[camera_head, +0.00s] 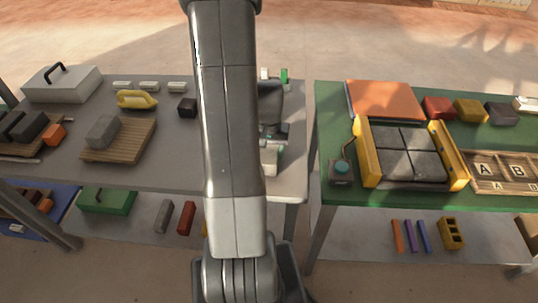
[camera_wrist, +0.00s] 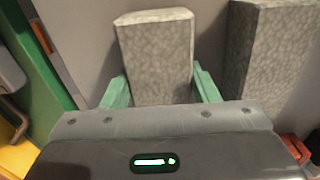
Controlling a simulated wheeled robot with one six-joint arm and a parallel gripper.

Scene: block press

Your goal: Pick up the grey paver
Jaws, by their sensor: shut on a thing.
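A grey speckled paver (camera_wrist: 155,58) stands between the two green fingers of my gripper (camera_wrist: 162,90) in the wrist view. The fingers touch its sides and are shut on it. A second grey speckled block (camera_wrist: 270,55) stands to the right of it, apart from the fingers. In the head view my gripper (camera_head: 271,142) is by the right end of the grey table (camera_head: 180,172), partly behind my arm. A pale block end (camera_head: 270,163) shows there below the green finger; my arm hides much of this spot.
Left, a grey block on a wooden board (camera_head: 140,145), a yellow object (camera_head: 137,99), a black cube (camera_head: 187,107) and a lidded grey box (camera_head: 62,84). On the green table (camera_head: 325,110) stand a yellow-sided press (camera_head: 455,157), an orange plate (camera_head: 385,99) and a lettered tray (camera_head: 500,190).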

